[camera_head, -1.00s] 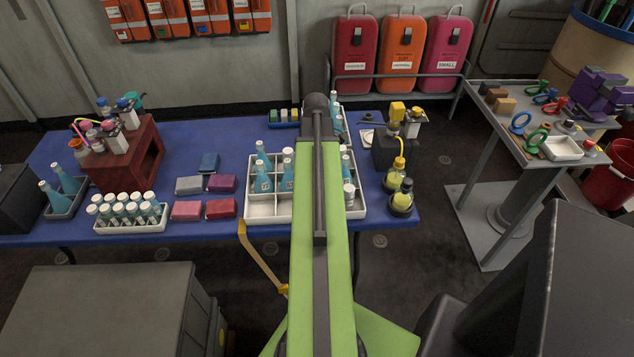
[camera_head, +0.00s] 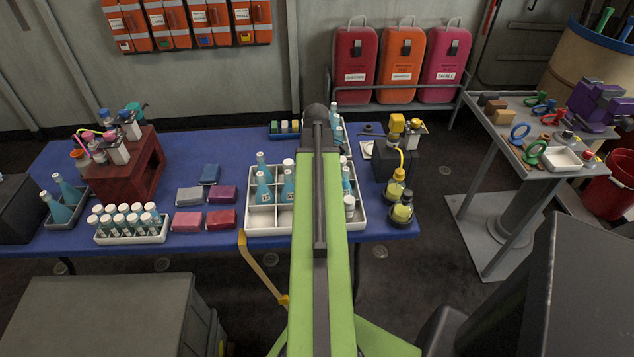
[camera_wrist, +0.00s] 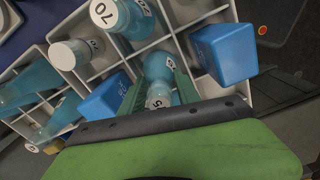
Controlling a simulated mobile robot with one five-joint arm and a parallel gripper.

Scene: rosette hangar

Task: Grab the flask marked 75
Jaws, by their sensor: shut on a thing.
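In the wrist view my gripper (camera_wrist: 167,78) is shut on a blue flask (camera_wrist: 159,66) with a white cap. The cap's label shows a 5; the rest of its number is hard to read. The flask sits between the two blue finger pads, over a white divided tray (camera_wrist: 196,12). I cannot tell whether it is off the tray's floor. A similar flask marked 70 (camera_wrist: 108,14) stands behind it, to the upper left. In the head view my arm covers the gripper and the held flask; the tray (camera_head: 262,228) shows on both sides of the arm.
More blue flasks (camera_head: 264,190) stand in the tray's compartments. Yellow flasks (camera_head: 402,211) stand close to its right. Coloured boxes (camera_head: 221,219) and a rack of white-capped vials (camera_head: 131,240) lie to its left on the blue table (camera_head: 215,150).

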